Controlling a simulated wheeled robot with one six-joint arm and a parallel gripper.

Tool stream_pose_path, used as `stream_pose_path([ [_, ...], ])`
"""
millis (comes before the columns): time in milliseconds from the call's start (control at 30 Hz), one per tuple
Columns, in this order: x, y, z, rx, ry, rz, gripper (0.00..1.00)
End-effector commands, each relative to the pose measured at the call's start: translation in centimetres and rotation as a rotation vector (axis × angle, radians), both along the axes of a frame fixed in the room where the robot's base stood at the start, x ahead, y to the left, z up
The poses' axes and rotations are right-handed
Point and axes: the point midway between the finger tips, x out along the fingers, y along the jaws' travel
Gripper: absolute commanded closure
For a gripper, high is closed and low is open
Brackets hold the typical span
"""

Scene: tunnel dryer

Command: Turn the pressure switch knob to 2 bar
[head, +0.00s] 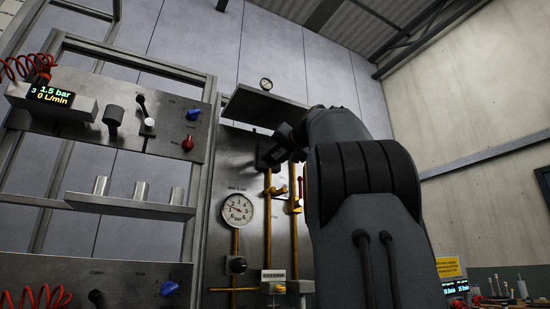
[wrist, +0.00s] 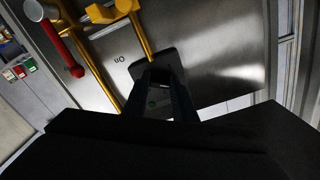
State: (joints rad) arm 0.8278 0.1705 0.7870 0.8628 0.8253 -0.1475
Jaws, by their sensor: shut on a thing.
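My gripper (wrist: 162,88) reaches up to a dark, box-shaped pressure switch (wrist: 142,69) on the steel panel. Its two dark fingers are shut on a dark part at the switch, which I take to be the knob; the fingers and the dark colouring hide its outline and any scale. In the head view my arm covers much of this spot, and the dark switch (head: 267,157) shows beside the wrist. A round white gauge (head: 238,209) marked in bar sits lower left of it, its needle pointing left, near the low end.
Yellow pipes (head: 267,220) run up the panel near my gripper, with a red-handled valve (wrist: 64,52) close by. A dark shelf (head: 262,105) juts out above. A separate panel at left has a display (head: 52,95) reading 1.5 bar and 0 L/min.

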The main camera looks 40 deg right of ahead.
Motion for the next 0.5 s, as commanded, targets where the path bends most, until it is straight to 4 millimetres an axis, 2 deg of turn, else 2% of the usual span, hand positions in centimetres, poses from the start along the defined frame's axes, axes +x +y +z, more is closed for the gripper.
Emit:
stream_pose_path([
  [33,-0.01,-0.07,-0.04,0.0,0.0,-0.001,0.74],
  [133,0.0,-0.06,-0.03,0.0,0.0,-0.001,0.57],
  [500,-0.45,0.08,-0.01,0.0,0.0,-0.001,0.57],
])
